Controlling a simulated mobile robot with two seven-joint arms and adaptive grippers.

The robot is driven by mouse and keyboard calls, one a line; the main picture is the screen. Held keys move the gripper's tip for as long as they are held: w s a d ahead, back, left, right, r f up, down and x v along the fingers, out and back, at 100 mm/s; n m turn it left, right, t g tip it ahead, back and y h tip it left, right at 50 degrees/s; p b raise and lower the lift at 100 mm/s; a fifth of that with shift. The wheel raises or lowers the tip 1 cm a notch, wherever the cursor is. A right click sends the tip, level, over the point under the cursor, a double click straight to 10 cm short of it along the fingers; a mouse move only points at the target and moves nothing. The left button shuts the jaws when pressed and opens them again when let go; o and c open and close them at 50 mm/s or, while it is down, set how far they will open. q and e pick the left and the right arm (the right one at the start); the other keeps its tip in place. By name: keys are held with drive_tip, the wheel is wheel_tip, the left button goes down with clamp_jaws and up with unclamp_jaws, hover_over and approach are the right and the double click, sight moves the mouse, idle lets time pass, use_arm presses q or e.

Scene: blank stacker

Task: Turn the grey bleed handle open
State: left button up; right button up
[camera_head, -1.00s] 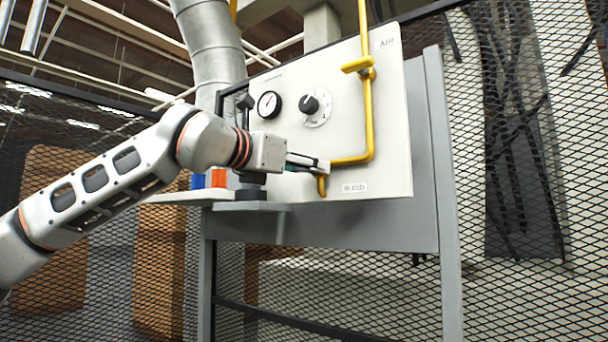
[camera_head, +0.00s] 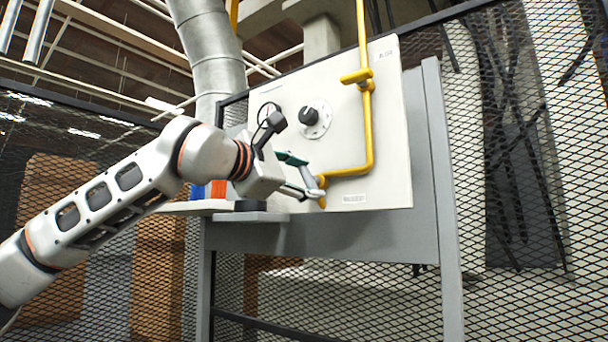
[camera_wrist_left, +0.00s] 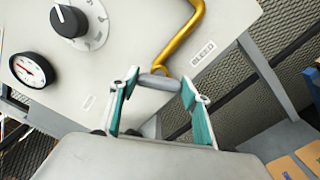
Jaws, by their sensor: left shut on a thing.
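The grey bleed handle (camera_wrist_left: 158,82) lies between the fingertips of my left gripper (camera_wrist_left: 162,88) in the left wrist view, beside the lower end of the yellow pipe (camera_wrist_left: 183,40) and the BLEED label (camera_wrist_left: 203,54). The gripper is shut on it, its teal-lined fingers apart by the handle's length. In the head view my left gripper (camera_head: 310,176) is tilted at the bottom of the white panel (camera_head: 390,150), by the pipe's end, and the handle is mostly hidden by the fingers. My right gripper is not in view.
A black dial knob (camera_head: 309,116) sits on the panel above my gripper. The pressure gauge (camera_wrist_left: 33,69) shows in the wrist view. A shelf (camera_head: 192,207) with blue and orange blocks is left of the panel. A yellow valve lever (camera_head: 357,76) is higher up.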

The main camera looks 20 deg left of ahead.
use_arm(q)
drive_tip(key=m+p, duration=0.1)
drive_tip(key=m, duration=0.4)
drive_tip(key=shift+f+m, duration=0.1)
drive_tip(key=shift+m, duration=0.2)
idle(0.4)
drive_tip(key=o, duration=1.1)
drive_tip(key=v, duration=1.2)
